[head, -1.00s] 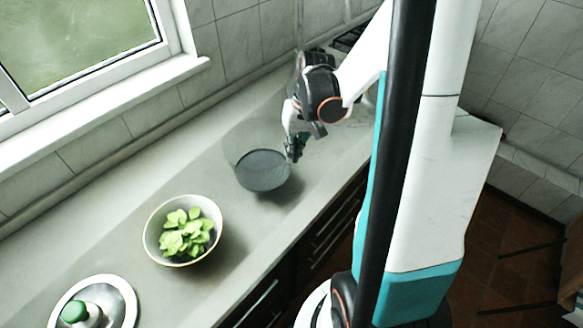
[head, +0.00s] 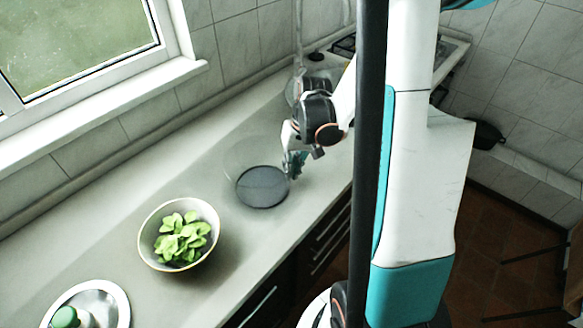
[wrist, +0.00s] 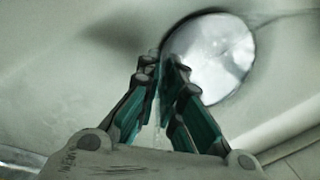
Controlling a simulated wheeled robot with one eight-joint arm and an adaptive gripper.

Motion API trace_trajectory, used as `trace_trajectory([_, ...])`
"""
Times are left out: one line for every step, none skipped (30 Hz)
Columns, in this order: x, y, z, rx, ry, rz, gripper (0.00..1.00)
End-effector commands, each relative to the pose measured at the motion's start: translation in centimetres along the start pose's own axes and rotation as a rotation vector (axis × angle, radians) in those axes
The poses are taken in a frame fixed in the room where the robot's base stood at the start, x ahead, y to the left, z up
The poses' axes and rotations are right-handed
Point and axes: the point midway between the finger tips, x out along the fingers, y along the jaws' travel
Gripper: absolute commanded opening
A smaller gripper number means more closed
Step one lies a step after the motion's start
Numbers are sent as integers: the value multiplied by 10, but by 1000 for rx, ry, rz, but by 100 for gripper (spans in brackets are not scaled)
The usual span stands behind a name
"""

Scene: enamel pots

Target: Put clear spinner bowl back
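The clear spinner bowl (head: 262,187) is see-through with a dark round base. It looks upright, at or just above the grey counter, in the middle of the head view. My gripper (head: 297,163) is at the bowl's right side wall. In the wrist view my gripper's fingers (wrist: 160,75) are close together with a thin clear edge between them, so they look shut on the bowl's wall. A bright round disc (wrist: 215,58) shows beyond the fingertips, probably the bowl's base. The exact contact with the counter is hard to see.
A bowl of green leaves (head: 147,242) stands on the counter to the left and nearer. A round lid with a green knob (head: 117,300) lies at the lower left. A window sill and tiled wall border the counter's back. Counter (head: 215,165) between leaf bowl and wall is clear.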

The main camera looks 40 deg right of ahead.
Motion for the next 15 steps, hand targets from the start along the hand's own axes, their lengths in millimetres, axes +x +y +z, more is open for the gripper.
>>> trace_trajectory([0, 0, 0, 0, 0, 0, 25])
trace_trajectory([0, 0, 0, 0, 0, 0, 25])
trace_trajectory([0, 0, 0, 0, 0, 0, 25])
trace_trajectory([0, 0, 0, 0, 0, 0, 25])
trace_trajectory([0, 0, 0, 0, 0, 0, 25])
trace_trajectory([0, 0, 0, 0, 0, 0, 25])
trace_trajectory([0, 0, 0, 0, 0, 0, 25])
trace_trajectory([-1, 0, 0, 0, 0, 0, 25])
trace_trajectory([0, 0, 0, 0, 0, 0, 25])
trace_trajectory([-1, 0, 0, 0, 0, 0, 25])
trace_trajectory([-1, 0, 0, 0, 0, 0, 25])
trace_trajectory([-2, 0, 0, 0, 0, 0, 25])
trace_trajectory([-3, -1, 0, 0, 0, 0, 25])
trace_trajectory([-4, -1, 0, 0, 0, 0, 25])
trace_trajectory([-9, -1, 0, 0, 0, 0, 25])
